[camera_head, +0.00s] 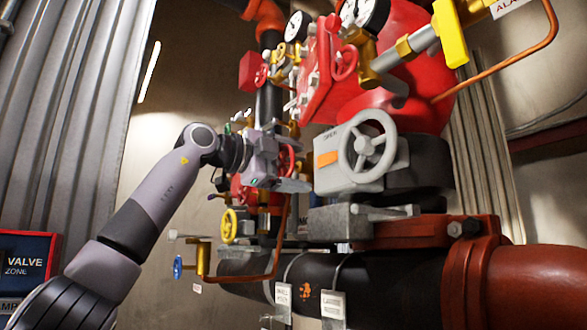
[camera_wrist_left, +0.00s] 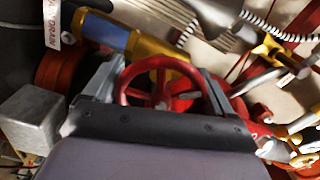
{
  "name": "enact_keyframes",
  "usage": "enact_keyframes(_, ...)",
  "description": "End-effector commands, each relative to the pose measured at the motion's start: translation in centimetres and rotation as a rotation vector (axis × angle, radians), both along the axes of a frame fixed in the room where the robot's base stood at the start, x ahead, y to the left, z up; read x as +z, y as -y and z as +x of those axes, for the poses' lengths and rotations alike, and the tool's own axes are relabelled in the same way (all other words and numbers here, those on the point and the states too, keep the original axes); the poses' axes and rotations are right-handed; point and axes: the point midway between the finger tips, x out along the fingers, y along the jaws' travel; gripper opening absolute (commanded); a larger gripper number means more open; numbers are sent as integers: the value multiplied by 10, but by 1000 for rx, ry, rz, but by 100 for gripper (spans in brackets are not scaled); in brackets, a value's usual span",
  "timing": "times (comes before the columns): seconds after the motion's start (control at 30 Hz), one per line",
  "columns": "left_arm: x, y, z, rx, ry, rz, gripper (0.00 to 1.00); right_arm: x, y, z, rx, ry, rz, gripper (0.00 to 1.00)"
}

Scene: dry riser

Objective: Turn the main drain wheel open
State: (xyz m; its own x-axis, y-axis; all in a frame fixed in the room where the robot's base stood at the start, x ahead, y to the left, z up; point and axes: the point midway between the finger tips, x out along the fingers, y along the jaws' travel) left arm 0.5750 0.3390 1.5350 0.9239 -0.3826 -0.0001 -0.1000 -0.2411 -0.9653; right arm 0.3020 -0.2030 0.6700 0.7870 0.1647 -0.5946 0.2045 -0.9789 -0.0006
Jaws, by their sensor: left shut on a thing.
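The main drain wheel is a red spoked handwheel (camera_wrist_left: 160,88), seen in the left wrist view between the two fingers of my left gripper (camera_wrist_left: 160,92). A white tag reading "DRAIN" (camera_wrist_left: 52,24) hangs at the upper left there. In the head view the red wheel (camera_head: 287,158) is partly hidden behind my left gripper (camera_head: 284,170). The left gripper is shut on the wheel, its fingers at opposite sides of the rim. The wheel's lower part is hidden by the gripper body. My right gripper is in neither view.
A large grey handwheel (camera_head: 367,146) on a grey gearbox stands right of my gripper. A yellow wheel (camera_head: 229,226) and a blue handle (camera_head: 178,267) sit below. Red and black pipework crowds the right. A blue valve sign (camera_head: 28,262) stands at left.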

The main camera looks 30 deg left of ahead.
Motion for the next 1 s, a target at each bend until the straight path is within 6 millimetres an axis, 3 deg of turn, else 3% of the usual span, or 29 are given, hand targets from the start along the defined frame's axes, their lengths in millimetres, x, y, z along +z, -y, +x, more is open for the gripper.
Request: enact_keyframes(1.0,1,-1,0,-1,-353,-855,54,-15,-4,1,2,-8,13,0)
